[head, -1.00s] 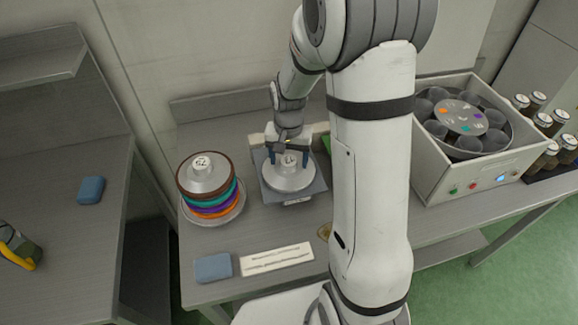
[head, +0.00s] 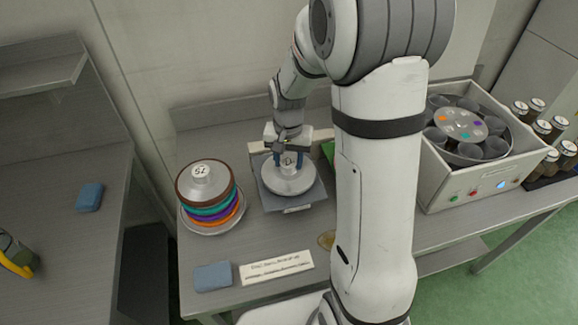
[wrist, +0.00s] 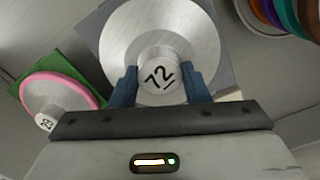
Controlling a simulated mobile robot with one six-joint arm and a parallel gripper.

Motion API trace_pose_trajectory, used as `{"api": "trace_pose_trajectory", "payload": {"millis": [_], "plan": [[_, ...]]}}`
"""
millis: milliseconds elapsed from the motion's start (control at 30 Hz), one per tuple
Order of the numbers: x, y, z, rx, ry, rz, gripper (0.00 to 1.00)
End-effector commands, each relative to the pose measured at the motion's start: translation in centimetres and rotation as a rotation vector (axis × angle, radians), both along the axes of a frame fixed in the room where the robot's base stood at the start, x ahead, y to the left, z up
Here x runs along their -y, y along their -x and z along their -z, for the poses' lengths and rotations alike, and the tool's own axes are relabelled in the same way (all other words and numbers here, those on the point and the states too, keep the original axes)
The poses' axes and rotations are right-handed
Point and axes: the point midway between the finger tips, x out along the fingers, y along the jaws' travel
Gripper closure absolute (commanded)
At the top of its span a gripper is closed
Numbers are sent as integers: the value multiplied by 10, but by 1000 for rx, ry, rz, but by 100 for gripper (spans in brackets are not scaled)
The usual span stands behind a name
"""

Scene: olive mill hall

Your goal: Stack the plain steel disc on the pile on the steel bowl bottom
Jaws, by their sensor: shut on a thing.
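The plain steel disc (head: 288,180) is at the grey square stand (head: 264,193), with bare metal and no coloured rim. My gripper (head: 288,160) is shut on its numbered knob, with one blue finger on each side; the wrist view shows the knob (wrist: 158,76) between the fingers. I cannot tell for sure whether the disc touches the stand or hangs just above it. The pile (head: 212,212) is to the left, with brown, teal, purple and orange rims stacked and a numbered knob on top. It sits on the steel bowl bottom (head: 238,221), whose rim shows below.
A pink-rimmed disc (wrist: 62,88) on a green mat is beside the stand. A blue-grey pad (head: 213,276) and a label strip (head: 277,267) lie in front. A grey machine (head: 490,170) and several jars stand right. Bare tabletop separates pile and stand.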

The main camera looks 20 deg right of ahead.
Motion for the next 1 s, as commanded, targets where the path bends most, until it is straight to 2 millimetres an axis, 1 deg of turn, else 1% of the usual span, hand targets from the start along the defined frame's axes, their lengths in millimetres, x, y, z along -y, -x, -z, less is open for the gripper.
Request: {"api": "trace_pose_trajectory", "payload": {"millis": [33,200,400,600,733,1000], "plan": [[0,-1,-12,7,0,0,66],[0,-1,-46,7,0,-1,66],[0,-1,-76,3,0,-1,66],[0,0,-99,1,0,-1,66],[0,0,-108,1,-1,-1,66],[-1,0,-107,1,0,-1,66]]}}
